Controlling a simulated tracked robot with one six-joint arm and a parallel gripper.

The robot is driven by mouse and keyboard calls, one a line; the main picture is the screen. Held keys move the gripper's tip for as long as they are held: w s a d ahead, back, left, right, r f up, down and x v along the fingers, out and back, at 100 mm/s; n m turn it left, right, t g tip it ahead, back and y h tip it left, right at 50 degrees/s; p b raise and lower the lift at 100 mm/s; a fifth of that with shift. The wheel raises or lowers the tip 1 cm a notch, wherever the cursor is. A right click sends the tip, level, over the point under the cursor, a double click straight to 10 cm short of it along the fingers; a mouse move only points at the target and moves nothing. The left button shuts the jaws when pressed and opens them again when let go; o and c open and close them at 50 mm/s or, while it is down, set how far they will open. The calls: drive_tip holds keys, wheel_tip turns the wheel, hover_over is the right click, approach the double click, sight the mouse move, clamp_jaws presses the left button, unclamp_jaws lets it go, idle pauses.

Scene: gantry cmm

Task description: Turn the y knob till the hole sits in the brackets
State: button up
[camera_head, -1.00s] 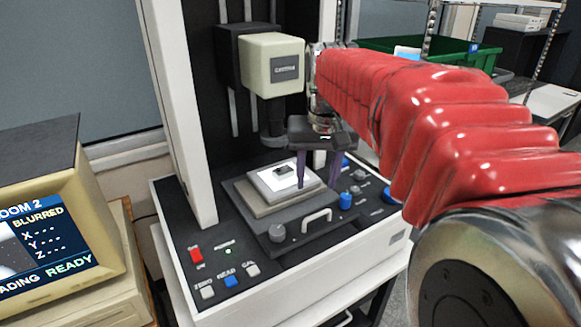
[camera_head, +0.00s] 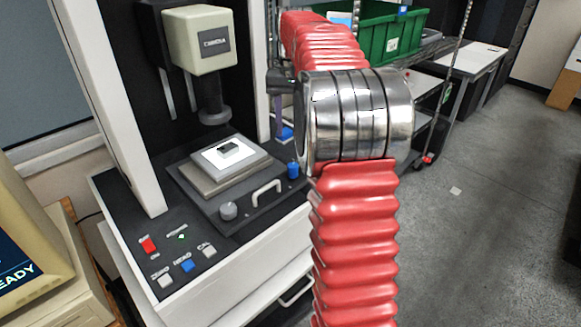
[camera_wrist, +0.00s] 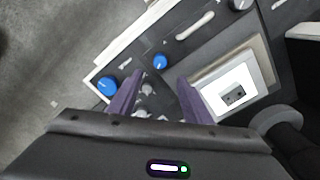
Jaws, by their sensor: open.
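The measuring machine's stage (camera_head: 181,184) carries a lit white plate with a small dark block (camera_head: 228,148); the block shows two dark spots in the wrist view (camera_wrist: 233,97). A blue knob (camera_head: 293,170) stands on the deck right of the stage handle and also shows in the wrist view (camera_wrist: 160,62). A second, larger blue knob (camera_wrist: 108,85) is near the deck's edge. I cannot read the knob labels. My gripper (camera_wrist: 159,78) is open and empty, its purple fingers pointing towards the small blue knob, apparently without touching it.
A grey knob (camera_head: 229,211) and a handle (camera_head: 267,192) are at the stage's front. Buttons (camera_head: 187,265) line the deck's front left. The lens (camera_head: 213,100) hangs above the stage. The monitor (camera_head: 18,240) is mostly cut off.

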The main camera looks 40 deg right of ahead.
sight(293, 165)
drive_tip(key=shift+f, duration=0.15)
wheel_tip(293, 165, down, 14)
drive_tip(key=shift+r, duration=0.2)
idle(0.5)
drive_tip(key=shift+c, duration=0.2)
